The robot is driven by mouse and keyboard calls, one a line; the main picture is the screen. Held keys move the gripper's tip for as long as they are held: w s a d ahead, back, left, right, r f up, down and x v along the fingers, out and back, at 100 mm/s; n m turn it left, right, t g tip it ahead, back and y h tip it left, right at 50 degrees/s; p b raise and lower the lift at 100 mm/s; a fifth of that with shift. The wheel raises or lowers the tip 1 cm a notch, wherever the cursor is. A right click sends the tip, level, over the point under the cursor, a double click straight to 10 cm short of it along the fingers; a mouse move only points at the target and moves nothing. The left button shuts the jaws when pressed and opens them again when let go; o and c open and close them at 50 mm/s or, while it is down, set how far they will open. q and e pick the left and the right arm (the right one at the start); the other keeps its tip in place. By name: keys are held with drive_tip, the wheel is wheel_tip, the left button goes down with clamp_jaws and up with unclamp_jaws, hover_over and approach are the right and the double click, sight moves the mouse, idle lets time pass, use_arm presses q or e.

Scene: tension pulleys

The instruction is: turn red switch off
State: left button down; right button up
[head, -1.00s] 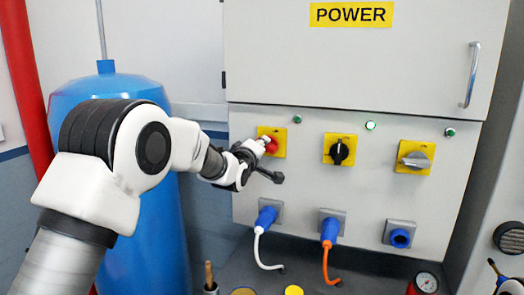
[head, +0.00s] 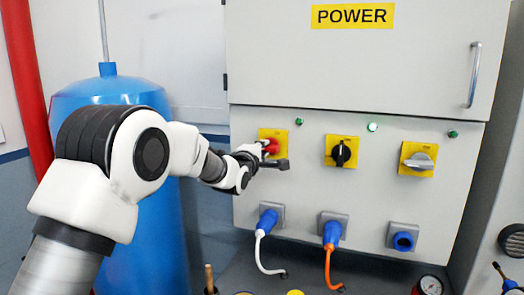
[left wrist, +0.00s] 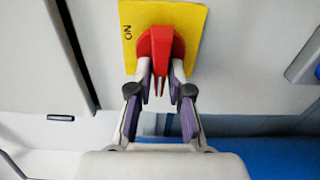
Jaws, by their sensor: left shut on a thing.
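The red switch (head: 271,146) sits on a yellow plate (head: 264,134) at the left of the grey panel. My left gripper (head: 276,157) is at the switch and partly covers it. In the left wrist view, the fingers of my left gripper (left wrist: 161,78) stand on both sides of the red handle (left wrist: 161,45) and are shut on it. The yellow plate (left wrist: 187,17) shows the word ON, turned sideways, at its left edge. My right gripper is not in view.
A black switch (head: 341,153) and a grey switch (head: 418,161) are to the right. Green lamps sit above; the middle one (head: 372,127) looks brightest. Blue plugs (head: 267,221) and an empty socket (head: 403,241) are below. A blue tank (head: 150,235) stands behind my left arm.

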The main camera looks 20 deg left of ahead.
use_arm(q)
drive_tip(key=shift+f, duration=0.2)
drive_tip(key=c, duration=1.1)
unclamp_jaws()
drive_tip(key=shift+d, duration=0.15)
drive_tip(key=shift+r, duration=0.1)
drive_tip(key=s, duration=1.1)
drive_tip(key=shift+s+a, duration=0.2)
drive_tip(key=shift+s, duration=0.2)
